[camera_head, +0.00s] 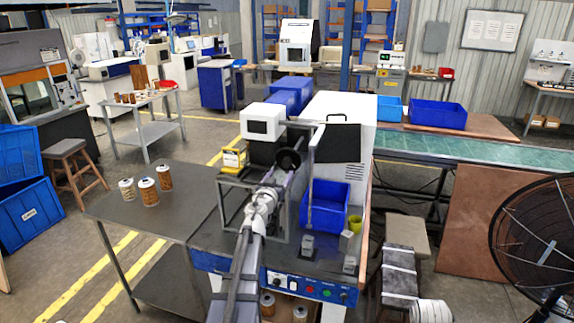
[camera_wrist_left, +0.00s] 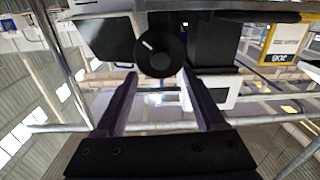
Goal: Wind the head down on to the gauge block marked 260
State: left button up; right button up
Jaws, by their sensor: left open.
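A black round handwheel (camera_head: 289,160) with a white mark sits on the front of the bench machine (camera_head: 330,120). It also shows in the left wrist view (camera_wrist_left: 160,52). My left gripper (camera_wrist_left: 160,76) is open, with its fingertips either side of the wheel's lower part in that view; I cannot tell whether they touch it. In the head view the gripper (camera_head: 277,176) is at the wheel. Small grey blocks stand on the bench: one (camera_head: 308,243), another (camera_head: 346,240) and a third (camera_head: 349,264). Their markings are too small to read. My right gripper is not in view.
A yellow-framed sign (camera_head: 233,160) stands left of the machine. A blue bin (camera_head: 326,208) and a yellow-green cup (camera_head: 355,222) are on the bench to the right. Several filter cartridges (camera_head: 148,191) stand on the dark side table (camera_head: 135,222). A metal frame surrounds the wheel area.

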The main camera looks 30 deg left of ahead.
aim_at(286, 165)
pick_arm(q)
jog(key=x, duration=0.7)
jog(key=shift+w+a, duration=0.1)
jog(key=shift+w, duration=0.2)
jog(key=shift+c, duration=0.4)
grip_shut()
